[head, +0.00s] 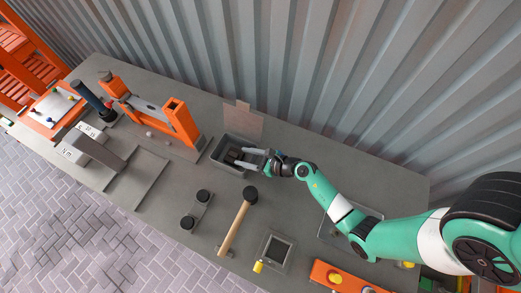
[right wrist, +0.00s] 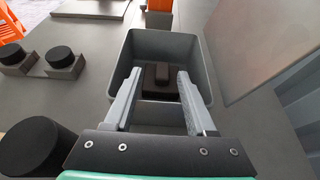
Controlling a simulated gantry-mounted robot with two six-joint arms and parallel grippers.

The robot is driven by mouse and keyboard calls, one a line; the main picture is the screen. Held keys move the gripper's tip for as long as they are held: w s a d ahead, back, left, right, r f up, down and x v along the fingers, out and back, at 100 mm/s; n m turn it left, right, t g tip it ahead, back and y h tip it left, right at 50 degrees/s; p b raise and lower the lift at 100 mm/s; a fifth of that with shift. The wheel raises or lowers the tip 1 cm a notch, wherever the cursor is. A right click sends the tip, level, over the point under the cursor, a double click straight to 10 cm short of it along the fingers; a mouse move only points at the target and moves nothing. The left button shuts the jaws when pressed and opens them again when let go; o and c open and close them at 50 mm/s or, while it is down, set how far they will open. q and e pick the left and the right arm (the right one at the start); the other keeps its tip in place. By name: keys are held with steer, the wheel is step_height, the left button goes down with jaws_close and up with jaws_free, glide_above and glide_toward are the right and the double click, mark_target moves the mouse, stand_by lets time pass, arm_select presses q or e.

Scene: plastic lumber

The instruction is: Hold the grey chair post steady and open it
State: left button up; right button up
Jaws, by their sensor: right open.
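No grey part is clearly recognisable as a chair post. A grey piece with white labels (head: 88,150) lies at the left of the table, and a grey bar runs between orange uprights (head: 181,121) behind it. My right gripper (head: 243,155) is over a grey open bin (head: 216,160). In the right wrist view the right gripper (right wrist: 159,76) is open and empty, its two fingers apart above the bin (right wrist: 205,65). Dark blocks (right wrist: 157,78) lie on the bin floor between and beyond the fingertips. My left gripper is out of view.
A wooden-handled mallet (head: 235,225) and a grey block with two black knobs (head: 188,222) are in front of the bin. A grey square fixture (head: 266,254) and an orange part (head: 340,277) lie nearer the front edge. A corrugated wall (head: 300,65) stands behind the table.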

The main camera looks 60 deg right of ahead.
steer(key=p+v, duration=0.1)
steer(key=v, duration=0.8)
steer(key=shift+r, duration=0.15)
steer(key=shift+d, duration=0.1)
